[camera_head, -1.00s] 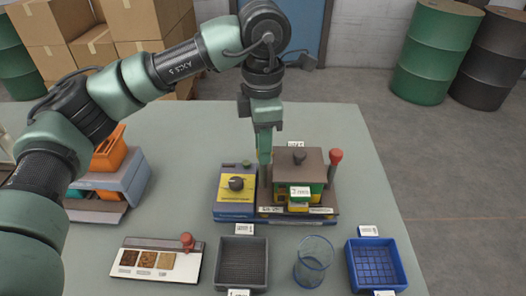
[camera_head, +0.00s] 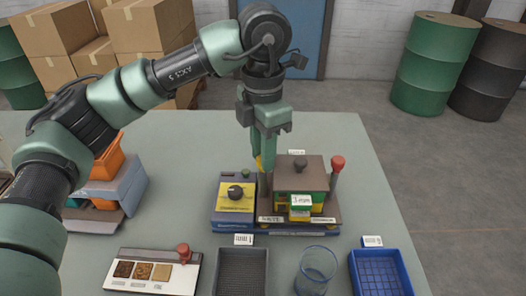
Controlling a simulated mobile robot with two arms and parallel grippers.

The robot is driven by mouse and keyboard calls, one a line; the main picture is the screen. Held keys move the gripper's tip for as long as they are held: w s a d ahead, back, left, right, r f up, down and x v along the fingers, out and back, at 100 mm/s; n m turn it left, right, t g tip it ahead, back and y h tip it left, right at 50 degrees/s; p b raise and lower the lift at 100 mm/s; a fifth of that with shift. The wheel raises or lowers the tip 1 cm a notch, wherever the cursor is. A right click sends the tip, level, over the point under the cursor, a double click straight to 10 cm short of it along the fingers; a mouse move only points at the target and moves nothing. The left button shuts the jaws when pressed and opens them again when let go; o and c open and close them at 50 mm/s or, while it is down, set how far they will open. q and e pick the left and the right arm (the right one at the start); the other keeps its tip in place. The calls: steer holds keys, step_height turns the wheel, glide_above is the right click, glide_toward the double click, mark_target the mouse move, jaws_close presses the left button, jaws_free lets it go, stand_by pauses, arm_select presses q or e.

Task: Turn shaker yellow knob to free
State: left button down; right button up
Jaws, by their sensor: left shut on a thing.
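The shaker (camera_head: 300,178) stands at the back middle of the table. It is a green and yellow box with a brown lid and a "3 mm" label. My left gripper (camera_head: 265,163) points down at the shaker's left side, with its fingers close together. It is shut on a small yellow piece (camera_head: 259,162), seemingly the yellow knob, of which only a sliver shows at the left finger. The fingers hide the rest, so I cannot tell which way the knob points. My right gripper is not in view.
A blue and yellow unit with a black dial (camera_head: 235,192) stands left of the shaker. A red-topped lever (camera_head: 337,165) rises at its right. In front are a grey tray (camera_head: 241,252), a clear beaker (camera_head: 316,268), a blue tray (camera_head: 380,256) and a sample board (camera_head: 150,255).

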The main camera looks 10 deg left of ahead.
arm_select(q)
steer(key=shift+r, duration=0.1)
steer(key=c, duration=1.2)
jaws_free()
steer(key=shift+o, duration=0.2)
steer(key=shift+r, duration=3.85)
